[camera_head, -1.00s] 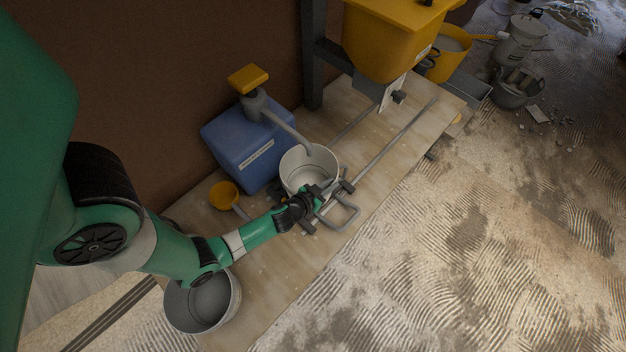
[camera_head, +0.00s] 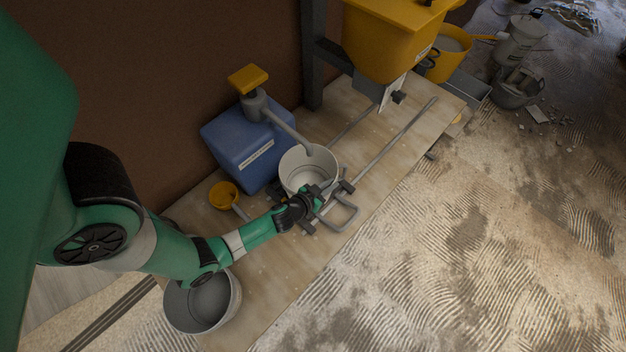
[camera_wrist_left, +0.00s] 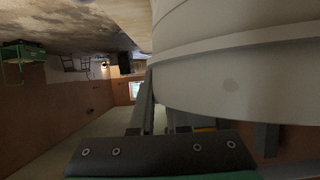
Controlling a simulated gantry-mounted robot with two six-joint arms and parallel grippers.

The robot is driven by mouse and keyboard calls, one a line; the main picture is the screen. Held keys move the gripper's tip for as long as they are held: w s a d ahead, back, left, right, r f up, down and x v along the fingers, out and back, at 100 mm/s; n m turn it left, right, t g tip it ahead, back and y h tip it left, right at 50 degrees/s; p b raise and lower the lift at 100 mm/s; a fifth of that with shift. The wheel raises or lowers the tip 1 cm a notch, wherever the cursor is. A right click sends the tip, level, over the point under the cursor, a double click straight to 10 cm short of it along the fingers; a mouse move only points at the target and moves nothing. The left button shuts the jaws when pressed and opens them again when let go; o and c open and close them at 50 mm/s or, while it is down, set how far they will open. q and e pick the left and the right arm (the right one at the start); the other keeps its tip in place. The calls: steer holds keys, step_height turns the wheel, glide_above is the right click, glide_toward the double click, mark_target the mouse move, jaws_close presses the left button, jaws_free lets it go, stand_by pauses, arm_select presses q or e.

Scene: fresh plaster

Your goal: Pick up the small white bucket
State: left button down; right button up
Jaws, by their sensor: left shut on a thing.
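The small white bucket (camera_head: 308,167) stands on the wooden board, in front of the blue canister and under its spout. In the left wrist view the bucket (camera_wrist_left: 235,75) fills the upper right, very close to the fingers. My left gripper (camera_head: 322,193) is at the bucket's near right side, shut on its rim or wall. The exact contact is partly hidden by the fingers. My right gripper is not in view.
A blue canister (camera_head: 247,148) with a yellow-topped pump stands behind the bucket. A yellow scoop (camera_head: 223,195) lies to the left. Metal rails (camera_head: 395,147) run right of the bucket beneath a yellow hopper (camera_head: 385,45). A grey bucket (camera_head: 203,305) stands at the near left.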

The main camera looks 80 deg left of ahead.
arm_select(q)
steer(key=shift+f, duration=0.1)
stand_by(0.4)
step_height(320, 180, up, 7)
steer(key=p, duration=0.5)
steer(key=w+d+b, duration=0.3)
steer(key=w+d, duration=0.2)
steer(key=d, duration=0.3)
steer(key=w+d+b, duration=0.4)
steer(key=w+d, duration=0.2)
steer(key=d, duration=0.3)
steer(key=shift+s+a, duration=0.1)
